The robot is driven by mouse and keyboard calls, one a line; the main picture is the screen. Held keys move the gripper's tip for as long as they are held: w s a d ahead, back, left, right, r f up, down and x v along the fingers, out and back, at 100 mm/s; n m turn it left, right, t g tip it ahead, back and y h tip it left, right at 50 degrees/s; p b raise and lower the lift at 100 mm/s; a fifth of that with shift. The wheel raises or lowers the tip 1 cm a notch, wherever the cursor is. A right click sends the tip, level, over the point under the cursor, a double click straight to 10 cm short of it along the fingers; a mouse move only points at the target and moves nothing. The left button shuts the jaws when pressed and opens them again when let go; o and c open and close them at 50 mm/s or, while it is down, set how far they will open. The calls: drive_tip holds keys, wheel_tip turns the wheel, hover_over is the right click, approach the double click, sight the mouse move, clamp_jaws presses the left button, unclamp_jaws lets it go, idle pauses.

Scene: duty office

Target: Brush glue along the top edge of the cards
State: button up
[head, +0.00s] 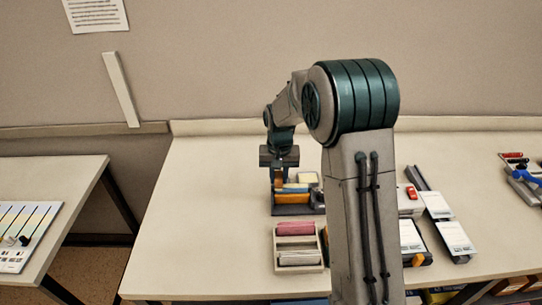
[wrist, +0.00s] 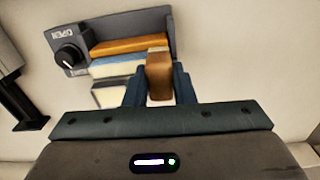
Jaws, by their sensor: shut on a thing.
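My gripper (head: 279,178) reaches down over a dark grey fixture (head: 290,210) on the table. In the wrist view, its two fingers (wrist: 160,85) are shut on a brown block-like piece with a paler top (wrist: 159,76), which looks like the brush; its lower end is hard to make out. The fixture (wrist: 155,22) has a round black knob (wrist: 69,58) and holds an orange bar (wrist: 130,45) and a blue-and-cream bar (wrist: 118,66) that may be the cards' edge. The held piece overlaps the right end of these bars; I cannot tell whether it touches them.
A wooden box (head: 298,268) with pink and white cards stands in front of the fixture. White-topped trays (head: 455,238) and a red item (head: 411,192) lie right of my arm, which hides part of the table. The table's left side (head: 205,205) is clear.

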drive_tip(key=shift+a, duration=0.85)
wheel_tip(320, 180, up, 8)
drive_tip(key=p, duration=0.4)
drive_tip(key=shift+d, duration=0.1)
